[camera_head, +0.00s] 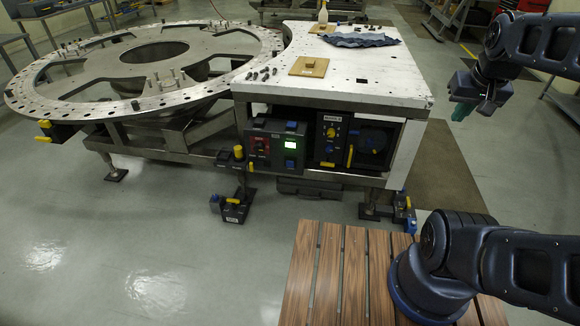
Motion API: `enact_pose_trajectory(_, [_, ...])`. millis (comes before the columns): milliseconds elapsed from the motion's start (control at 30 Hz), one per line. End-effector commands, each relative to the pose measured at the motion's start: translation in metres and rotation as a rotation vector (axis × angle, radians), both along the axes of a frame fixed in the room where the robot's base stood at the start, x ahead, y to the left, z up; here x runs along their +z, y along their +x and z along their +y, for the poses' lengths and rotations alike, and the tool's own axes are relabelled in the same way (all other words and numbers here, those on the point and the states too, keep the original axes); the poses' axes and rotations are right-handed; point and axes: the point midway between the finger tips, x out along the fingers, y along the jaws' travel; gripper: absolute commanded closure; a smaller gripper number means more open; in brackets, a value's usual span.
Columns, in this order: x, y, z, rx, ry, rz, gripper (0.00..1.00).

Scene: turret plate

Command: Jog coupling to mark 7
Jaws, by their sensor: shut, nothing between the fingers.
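The large round turret plate (66,103), a pale metal ring with holes along its rim, lies level on a metal stand at the left. Under the white table, a dark control box (270,158) carries a red knob (259,145), a lit green display (290,162) and blue buttons. Beside it a black panel (331,140) has yellow knobs and a yellow handle. I cannot make out which part is the coupling, and no mark 7 is legible. My gripper (462,110), with green fingertips, is shut and empty in the air right of the table, apart from everything.
A slatted wooden platform (330,270) lies under my arm's base. The grey floor at left front is clear.

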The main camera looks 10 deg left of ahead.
Motion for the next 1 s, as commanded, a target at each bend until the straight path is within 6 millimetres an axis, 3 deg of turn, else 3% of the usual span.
enact_pose_trajectory(833, [0.0002, 0.0004, 0.0001, 0.0, 0.0, 0.0, 1.0])
enact_pose_trajectory(1000, [0.0014, 0.0096, 0.0007, 0.006, -0.009, 0.015, 1.0])
